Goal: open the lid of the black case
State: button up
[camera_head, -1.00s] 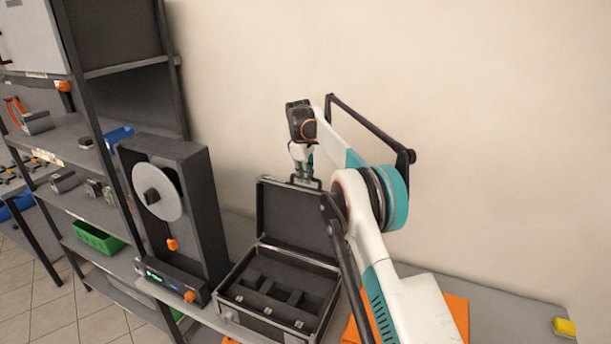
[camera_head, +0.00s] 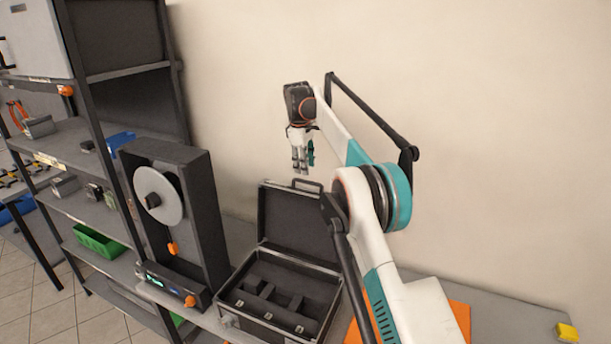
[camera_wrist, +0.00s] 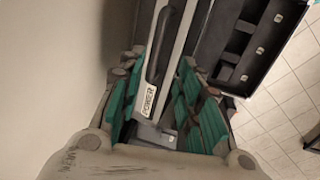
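The black case (camera_head: 262,323) stands on the bench with its lid (camera_head: 291,222) raised, leaning near the wall, and its divided interior showing. A handle (camera_head: 307,184) stands at the lid's top edge. My gripper (camera_head: 301,170) points down just above that edge, apparently clear of it. In the wrist view my gripper (camera_wrist: 160,85) has its teal-padded fingers spread apart, with nothing clasped. The lid's edge lies below and between them in that view, and the case interior (camera_wrist: 238,42) shows at upper right.
A dark spool unit (camera_head: 205,215) with a white reel stands close to the case's left. A shelf rack (camera_head: 85,140) with bins is further left. An orange mat (camera_head: 460,318) and a yellow block (camera_head: 567,332) lie to the right. The wall rises behind the case.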

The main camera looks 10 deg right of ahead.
jog(key=shift+s+a+r, duration=0.15)
jog(key=shift+s+r, duration=0.05)
jog(key=shift+r, duration=1)
jog(key=shift+s+a+r, duration=0.1)
jog(key=shift+s+r, duration=0.1)
jog(key=shift+r, duration=0.95)
jog(key=s+r+m+t+b, duration=0.1)
jog(key=s+r+m+b, duration=0.15)
jog(key=s+b, duration=0.2)
jog(key=s+r+m+b, duration=0.1)
jog(key=s+r+b, duration=0.2)
jog(key=s, duration=0.3)
jog(key=s+d+f+m+t+b, duration=0.1)
jog(key=s+f+b, duration=0.1)
jog(key=s, duration=0.6)
jog(key=s+f+m+t+b, duration=0.1)
jog(key=s+f+b, duration=0.15)
jog(key=s, duration=0.45)
jog(key=s+f+m+t+b, duration=0.1)
jog(key=s+f+b, duration=0.4)
jog(key=s+f, duration=0.7)
jog(key=s+f+m+t+y+b, duration=0.1)
jog(key=s+f+m+b, duration=0.3)
jog(key=s+f, duration=0.9)
jog(key=s, duration=0.4)
jog(key=shift+s+d+b, duration=0.2)
jog(key=shift+d+b, duration=0.1)
jog(key=shift+b, duration=0.05)
